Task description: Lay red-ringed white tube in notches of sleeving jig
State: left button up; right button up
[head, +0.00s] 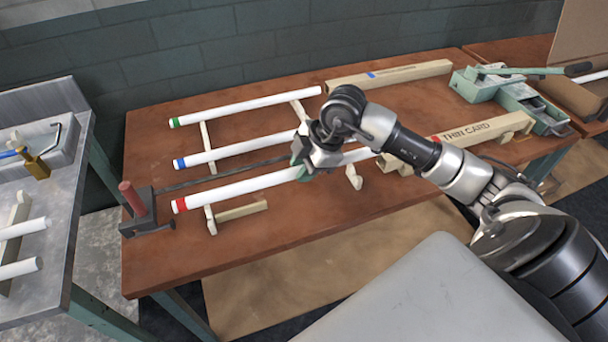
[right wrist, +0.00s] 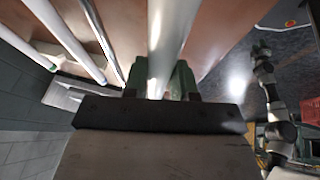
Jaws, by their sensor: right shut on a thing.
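The red-ringed white tube (head: 245,186) runs slantwise near the front of the brown table, its red ring (head: 179,205) at the left end. My right gripper (head: 303,168) is shut around its middle; the tube passes between the green fingers (right wrist: 160,85) in the right wrist view. The tube lies over the front parts of two pale cross-pieces, left (head: 211,220) and right (head: 354,180). I cannot tell whether it rests on them or is just above, and their notches are too small to make out.
Green-ringed (head: 250,104) and blue-ringed (head: 235,151) white tubes lie behind, across the cross-pieces. A dark rod (head: 235,173) runs between the blue- and red-ringed tubes. A block with a red handle (head: 133,198) stands at left. A pale "THIN CARD" bar (head: 480,132) and green tool (head: 475,85) are right.

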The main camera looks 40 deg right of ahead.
notch_tip(320, 180, down, 4)
jog(key=shift+r, duration=0.25)
jog(key=shift+f, duration=0.6)
jog(key=o, duration=0.9)
